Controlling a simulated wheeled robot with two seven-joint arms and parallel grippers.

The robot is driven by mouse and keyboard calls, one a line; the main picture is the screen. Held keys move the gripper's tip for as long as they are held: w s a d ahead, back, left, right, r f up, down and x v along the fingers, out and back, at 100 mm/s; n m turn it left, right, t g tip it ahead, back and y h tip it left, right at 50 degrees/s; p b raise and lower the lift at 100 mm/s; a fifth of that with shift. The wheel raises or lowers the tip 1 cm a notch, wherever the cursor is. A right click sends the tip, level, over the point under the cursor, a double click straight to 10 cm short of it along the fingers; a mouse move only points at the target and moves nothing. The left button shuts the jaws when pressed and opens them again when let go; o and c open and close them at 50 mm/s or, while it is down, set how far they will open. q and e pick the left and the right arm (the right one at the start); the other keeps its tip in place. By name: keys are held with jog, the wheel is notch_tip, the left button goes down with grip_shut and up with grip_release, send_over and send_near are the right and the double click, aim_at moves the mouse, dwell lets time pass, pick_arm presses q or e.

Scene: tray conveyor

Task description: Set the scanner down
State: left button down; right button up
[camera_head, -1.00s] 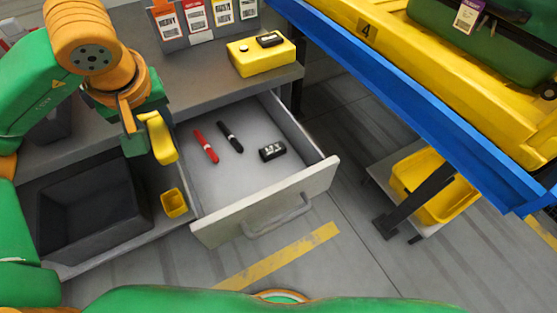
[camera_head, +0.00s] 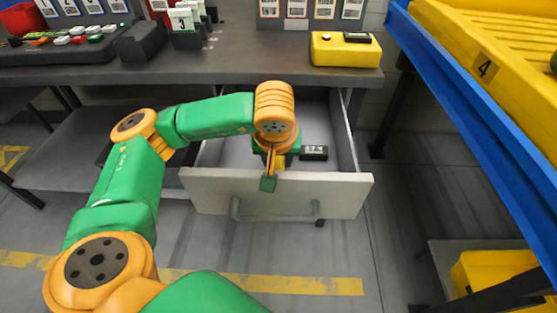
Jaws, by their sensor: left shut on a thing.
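My left gripper (camera_head: 270,168) is over the open drawer (camera_head: 340,190), just behind its front panel. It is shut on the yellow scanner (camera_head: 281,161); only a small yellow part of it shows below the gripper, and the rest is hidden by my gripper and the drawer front. I cannot tell whether the scanner touches the drawer floor. A small black device with a pale label (camera_head: 314,153) lies in the drawer, right of the gripper. My right gripper is out of view.
The grey desk (camera_head: 230,60) is above the drawer, with a yellow box (camera_head: 343,50) at its right end. Card holders and a button panel (camera_head: 75,38) stand on the desk. A blue-edged conveyor (camera_head: 470,110) runs along the right side.

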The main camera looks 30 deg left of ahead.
pick_arm(q)
jog(key=shift+f, duration=0.1)
jog(key=shift+c, duration=2.2)
grip_release()
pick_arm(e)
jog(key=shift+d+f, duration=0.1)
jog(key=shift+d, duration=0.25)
pick_arm(q)
jog(key=shift+r, duration=0.35)
jog(key=p+v, duration=0.3)
jog(key=v, duration=0.5)
jog(key=shift+w+r, duration=0.15)
jog(key=shift+r, duration=0.1)
jog(key=p+v, duration=0.1)
jog(key=v, duration=0.2)
jog(key=shift+s+d+r+p, duration=0.1)
jog(key=shift+s+d+p, duration=0.05)
jog(key=shift+s+p, duration=0.15)
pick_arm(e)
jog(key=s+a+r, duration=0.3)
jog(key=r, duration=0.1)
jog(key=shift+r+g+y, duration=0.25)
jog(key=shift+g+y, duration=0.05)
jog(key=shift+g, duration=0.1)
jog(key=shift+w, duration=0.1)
